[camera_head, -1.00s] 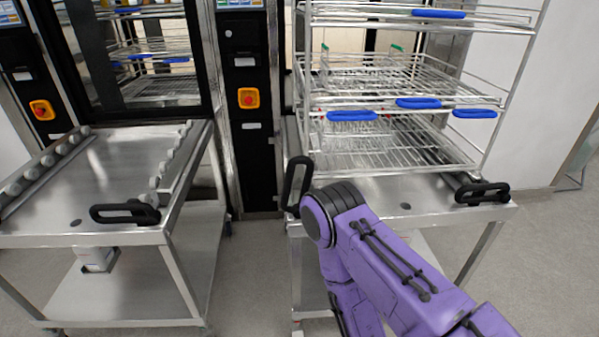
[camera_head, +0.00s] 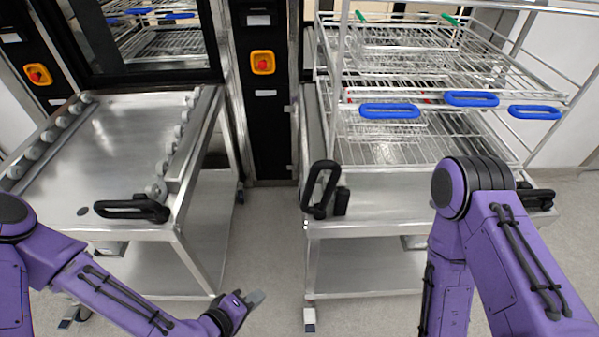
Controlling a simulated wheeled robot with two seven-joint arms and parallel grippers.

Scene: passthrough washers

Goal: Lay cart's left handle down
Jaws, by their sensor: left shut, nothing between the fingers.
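The cart (camera_head: 375,205) with the wire rack stands at the right. Its black left handle (camera_head: 320,188) stands raised, slightly tilted, at the front left corner. Its right handle (camera_head: 540,198) lies flat at the front right corner, partly hidden by my right arm. My left gripper (camera_head: 255,298) is low, in front of the gap between the two carts. Its grey fingers are shut and empty, well below and to the left of the raised handle, apart from it. My right arm (camera_head: 462,200) bends down in front of the cart, and its gripper is out of view.
Another cart (camera_head: 110,150) stands at the left with a flat black handle (camera_head: 132,209). The wire rack (camera_head: 400,148) with blue handles rests on the right cart. Floor (camera_head: 262,225) is clear between the carts.

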